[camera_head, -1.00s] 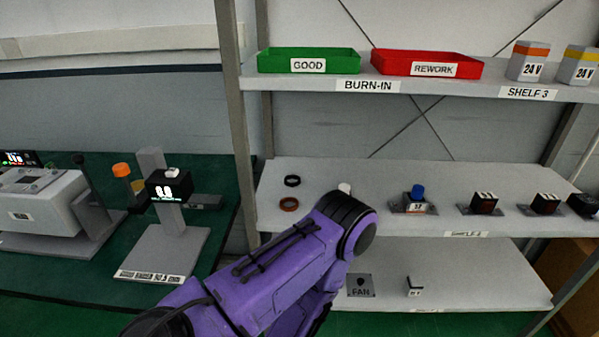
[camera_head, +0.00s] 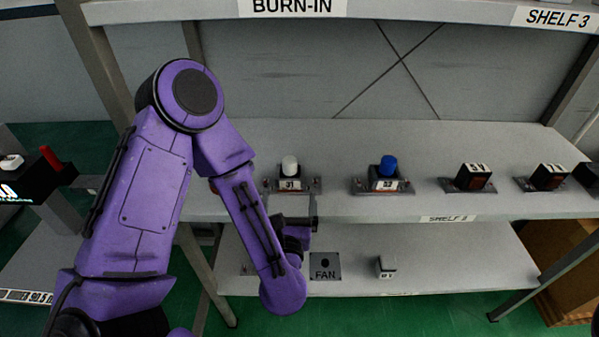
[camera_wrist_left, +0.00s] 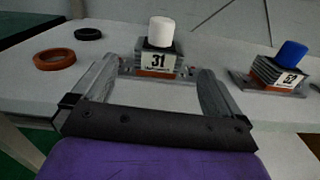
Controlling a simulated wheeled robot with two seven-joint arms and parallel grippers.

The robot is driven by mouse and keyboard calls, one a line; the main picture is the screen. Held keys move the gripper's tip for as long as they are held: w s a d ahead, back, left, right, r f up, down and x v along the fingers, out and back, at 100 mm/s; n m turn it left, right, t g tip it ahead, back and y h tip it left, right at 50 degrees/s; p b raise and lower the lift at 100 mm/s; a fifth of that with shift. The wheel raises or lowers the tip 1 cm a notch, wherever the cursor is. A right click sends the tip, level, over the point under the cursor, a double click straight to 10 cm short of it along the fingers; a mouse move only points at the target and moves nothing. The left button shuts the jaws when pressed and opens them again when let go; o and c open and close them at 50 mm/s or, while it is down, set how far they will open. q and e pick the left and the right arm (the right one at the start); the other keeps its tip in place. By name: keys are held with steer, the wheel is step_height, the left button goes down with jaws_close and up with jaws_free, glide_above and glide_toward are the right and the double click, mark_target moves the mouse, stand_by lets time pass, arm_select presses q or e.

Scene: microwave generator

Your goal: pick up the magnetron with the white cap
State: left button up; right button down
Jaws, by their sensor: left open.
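The magnetron with the white cap (camera_head: 290,172), labelled 31, stands upright on the middle shelf. In the left wrist view the white-capped magnetron (camera_wrist_left: 158,50) sits just beyond and between the two fingers. My left gripper (camera_wrist_left: 155,90) is open and empty, its fingers pointing at the magnetron from the front edge of the shelf. In the head view my left gripper (camera_head: 297,200) is small and partly hidden by my purple arm. Whether the fingers flank the magnetron's base plate or stop short of it is hard to tell. My right gripper is not in view.
A red-brown ring (camera_wrist_left: 55,59) and a black ring (camera_wrist_left: 88,34) lie to the left. A FAN plate (camera_head: 325,266) is on the lower shelf.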

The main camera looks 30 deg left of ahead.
mark_target(290, 175)
arm_select(q)
steer(key=shift+n, duration=0.4)
steer(key=x, duration=0.2)
steer(key=p+x, duration=0.1)
steer(key=x, duration=0.1)
steer(key=shift+w+a+r, duration=0.15)
steer(key=shift+a+r, duration=0.05)
steer(key=shift+r, duration=0.05)
steer(key=shift+w+a+p, duration=0.2)
steer(key=shift+a+p, duration=0.1)
steer(key=shift+p, duration=0.1)
steer(key=p+x, duration=0.2)
steer(key=x, duration=0.3)
steer(key=shift+w+d, duration=0.1)
steer(key=shift+w, duration=0.1)
steer(key=shift+c, duration=0.7)
steer(key=c, duration=1.5)
jaws_close()
steer(key=shift+r, duration=0.15)
